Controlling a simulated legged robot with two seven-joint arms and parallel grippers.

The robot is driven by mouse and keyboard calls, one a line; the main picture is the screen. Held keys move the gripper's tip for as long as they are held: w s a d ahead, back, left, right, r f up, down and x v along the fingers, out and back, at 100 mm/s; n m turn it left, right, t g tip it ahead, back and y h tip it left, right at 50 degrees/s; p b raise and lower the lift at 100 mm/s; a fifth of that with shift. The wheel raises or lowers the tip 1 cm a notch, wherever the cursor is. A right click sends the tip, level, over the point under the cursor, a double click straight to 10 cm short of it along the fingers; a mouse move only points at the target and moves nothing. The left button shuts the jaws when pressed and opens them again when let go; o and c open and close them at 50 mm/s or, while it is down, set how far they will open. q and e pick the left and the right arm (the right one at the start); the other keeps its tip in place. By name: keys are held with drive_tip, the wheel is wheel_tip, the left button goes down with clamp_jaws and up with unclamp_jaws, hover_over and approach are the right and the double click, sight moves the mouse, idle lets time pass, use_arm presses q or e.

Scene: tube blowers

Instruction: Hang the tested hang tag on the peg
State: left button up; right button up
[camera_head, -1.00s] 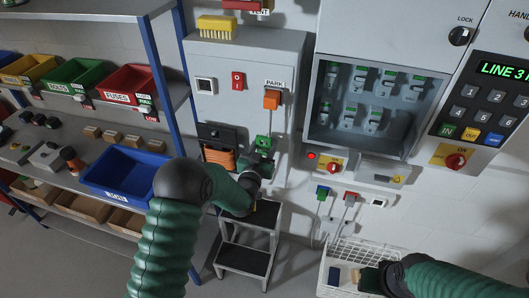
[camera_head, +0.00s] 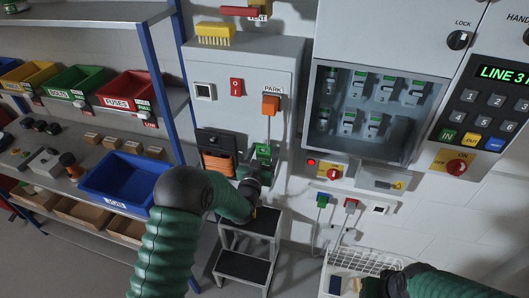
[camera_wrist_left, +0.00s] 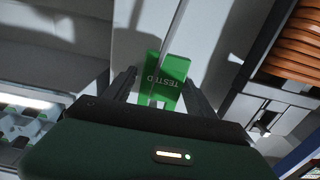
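The green hang tag (camera_head: 263,152), lettered TESTED, is upright at the lower front of the grey cabinet, just beyond my left gripper (camera_head: 258,168). In the left wrist view the tag (camera_wrist_left: 165,80) lies between the tips of my left gripper (camera_wrist_left: 162,82). The fingers look spread around it, with a narrow gap on the left side; contact on the right side is unclear. The peg cannot be made out; the tag or gripper may hide it. My right gripper (camera_head: 362,286) is low at the white wire basket, its fingers too small and dark to read.
The grey cabinet (camera_head: 215,110) carries an orange plug (camera_head: 270,105) marked PARK, with a hanging cable, and a coiled orange hose (camera_head: 218,166). A step stool (camera_head: 241,266) stands below. A blue bin (camera_head: 125,181) is on the left shelf. The wire basket (camera_head: 368,262) is at lower right.

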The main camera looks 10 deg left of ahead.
use_arm(q)
drive_tip(key=shift+d, duration=0.25)
drive_tip(key=shift+s, duration=0.3)
drive_tip(key=s+a+f+g+b, duration=0.1)
drive_tip(key=s+g, duration=0.4)
drive_tip(key=s, duration=0.7)
drive_tip(key=s+a+f+g, duration=0.1)
drive_tip(key=s+f+g, duration=0.3)
drive_tip(key=s, duration=0.9)
drive_tip(key=s+a+f+g+y+b, duration=0.1)
drive_tip(key=s+g, duration=0.5)
drive_tip(key=s, duration=0.6)
drive_tip(key=shift+s+a+f+b, duration=0.2)
drive_tip(key=shift+a+f+b, duration=0.15)
drive_tip(key=shift+a+f, duration=0.35)
drive_tip(key=shift+d+f, duration=0.1)
drive_tip(key=shift+d, duration=0.05)
